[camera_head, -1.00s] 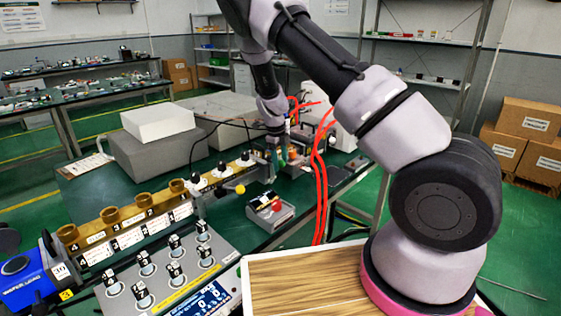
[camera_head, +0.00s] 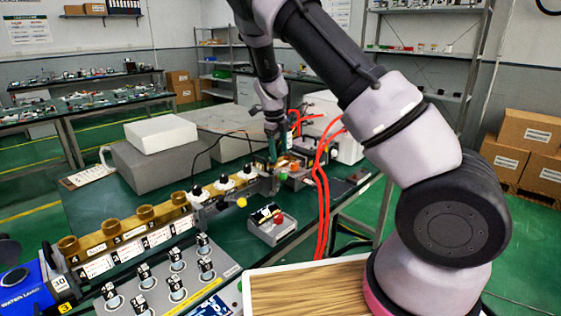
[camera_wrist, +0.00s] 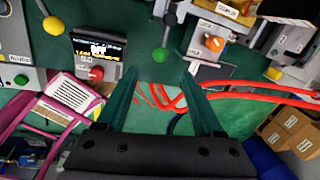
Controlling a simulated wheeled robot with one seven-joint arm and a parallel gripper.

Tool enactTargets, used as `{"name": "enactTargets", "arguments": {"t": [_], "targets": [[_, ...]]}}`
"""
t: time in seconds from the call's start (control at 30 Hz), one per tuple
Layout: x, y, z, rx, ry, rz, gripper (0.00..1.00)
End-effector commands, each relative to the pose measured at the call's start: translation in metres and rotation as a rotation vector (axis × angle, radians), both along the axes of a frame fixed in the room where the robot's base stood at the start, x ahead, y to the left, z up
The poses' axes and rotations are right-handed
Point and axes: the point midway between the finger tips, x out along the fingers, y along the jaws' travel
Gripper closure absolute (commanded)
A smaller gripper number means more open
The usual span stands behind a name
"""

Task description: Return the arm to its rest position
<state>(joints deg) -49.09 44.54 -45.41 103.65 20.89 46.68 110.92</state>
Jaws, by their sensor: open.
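My gripper (camera_wrist: 157,92) shows in the wrist view with its two dark green fingers spread apart and nothing between them. In the head view my gripper (camera_head: 276,150) hangs from my arm above the far right part of the green bench (camera_head: 226,226), near the end of the brass manifold (camera_head: 125,227). Its fingertips are small and partly hidden there. In the wrist view, red hoses (camera_wrist: 165,102) and the bench edge lie below the fingers.
A small box with a red knob (camera_head: 272,225) stands on the bench, also in the wrist view (camera_wrist: 97,58). Red hoses (camera_head: 321,190) rise right of it. A grey control panel with black knobs (camera_head: 172,279) is in front. A grey box (camera_head: 152,163) stands behind the manifold.

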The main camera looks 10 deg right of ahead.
Motion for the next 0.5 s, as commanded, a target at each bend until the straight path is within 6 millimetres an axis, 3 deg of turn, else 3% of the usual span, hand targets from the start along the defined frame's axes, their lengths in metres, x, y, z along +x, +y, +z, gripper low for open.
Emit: {"name": "enactTargets", "arguments": {"t": [0.5], "targets": [[-0.0038, -0.0022, 0.0134, 0.015, 0.005, 0.017, 0.31]]}}
